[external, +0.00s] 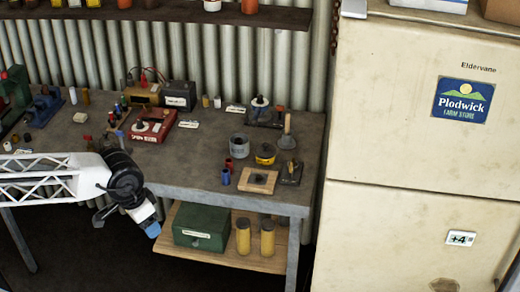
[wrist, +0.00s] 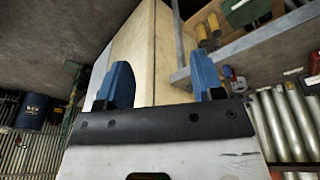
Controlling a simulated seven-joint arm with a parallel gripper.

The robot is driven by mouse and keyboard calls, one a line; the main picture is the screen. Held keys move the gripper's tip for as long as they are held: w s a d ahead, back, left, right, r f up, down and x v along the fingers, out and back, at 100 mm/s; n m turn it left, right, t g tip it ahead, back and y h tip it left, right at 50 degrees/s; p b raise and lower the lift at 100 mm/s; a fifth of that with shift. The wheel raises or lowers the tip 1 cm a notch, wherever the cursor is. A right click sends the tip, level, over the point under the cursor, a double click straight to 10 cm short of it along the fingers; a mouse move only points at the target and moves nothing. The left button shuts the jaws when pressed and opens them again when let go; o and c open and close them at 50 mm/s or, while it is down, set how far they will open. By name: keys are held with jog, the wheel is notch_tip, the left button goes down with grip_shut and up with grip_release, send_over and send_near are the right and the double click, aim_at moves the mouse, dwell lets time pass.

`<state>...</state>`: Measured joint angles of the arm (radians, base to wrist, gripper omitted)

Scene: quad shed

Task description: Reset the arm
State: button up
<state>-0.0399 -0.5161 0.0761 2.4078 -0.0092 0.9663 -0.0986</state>
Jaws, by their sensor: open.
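My gripper (external: 153,229) hangs past the front edge of the workbench in the external view, with its blue fingers pointing down and right. In the wrist view my gripper (wrist: 166,85) shows two blue fingers spread wide apart, with nothing between them. It is open and empty. My white lattice arm link reaches in from the left of the external view, over the near left part of the bench.
The workbench (external: 200,182) holds many small items, including a red box (external: 153,126) and a plunger (external: 287,132). A green box (external: 201,227) and yellow cylinders (external: 243,237) stand on the lower shelf. A cream fridge (external: 400,130) stands at right.

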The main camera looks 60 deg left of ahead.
jog(key=s+d+f+m, duration=0.1)
jog(key=s+f, duration=0.2)
jog(key=s, duration=0.4)
jog(key=shift+d+f+m, duration=0.3)
jog(key=shift+d+m, duration=0.05)
jog(key=shift+m, duration=0.05)
